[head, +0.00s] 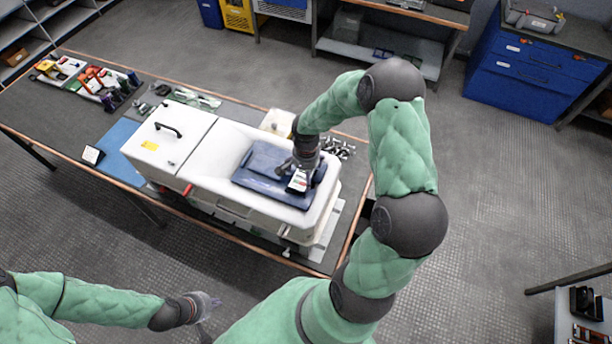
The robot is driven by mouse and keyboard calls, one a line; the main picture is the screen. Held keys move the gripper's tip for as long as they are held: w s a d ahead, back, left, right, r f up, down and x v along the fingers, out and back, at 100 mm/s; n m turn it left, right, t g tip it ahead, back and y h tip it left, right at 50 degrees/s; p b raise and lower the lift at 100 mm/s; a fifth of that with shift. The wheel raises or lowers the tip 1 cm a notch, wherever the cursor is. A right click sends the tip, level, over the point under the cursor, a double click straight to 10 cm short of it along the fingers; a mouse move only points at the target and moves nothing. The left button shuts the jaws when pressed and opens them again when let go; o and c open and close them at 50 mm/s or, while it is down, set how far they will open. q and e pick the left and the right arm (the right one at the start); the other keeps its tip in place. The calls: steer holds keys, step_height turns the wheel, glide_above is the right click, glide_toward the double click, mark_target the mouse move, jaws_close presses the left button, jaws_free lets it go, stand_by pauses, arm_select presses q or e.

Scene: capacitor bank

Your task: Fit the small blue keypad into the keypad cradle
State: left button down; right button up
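A white cabinet-like unit (205,160) lies on the long table, with a dark blue padded panel (265,193) recessed in its top. My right gripper (303,172) reaches down onto this panel from above. A small item with a white and dark face (298,182) sits right at its fingertips; the fingers are too small and covered to show whether they grip it. I cannot tell whether this item is the small blue keypad, and I cannot make out the keypad cradle for certain. My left gripper (208,306) hangs empty in front of the table, its fingers spread.
A black handle (169,130) stands up from the white unit. Blue drawers (525,75) stand at the back right.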

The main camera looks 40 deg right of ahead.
step_height(320, 180, up, 10)
stand_by(0.4)
arm_select(q)
steer(key=shift+a, duration=0.1)
arm_select(e)
steer(key=shift+f, duration=0.15)
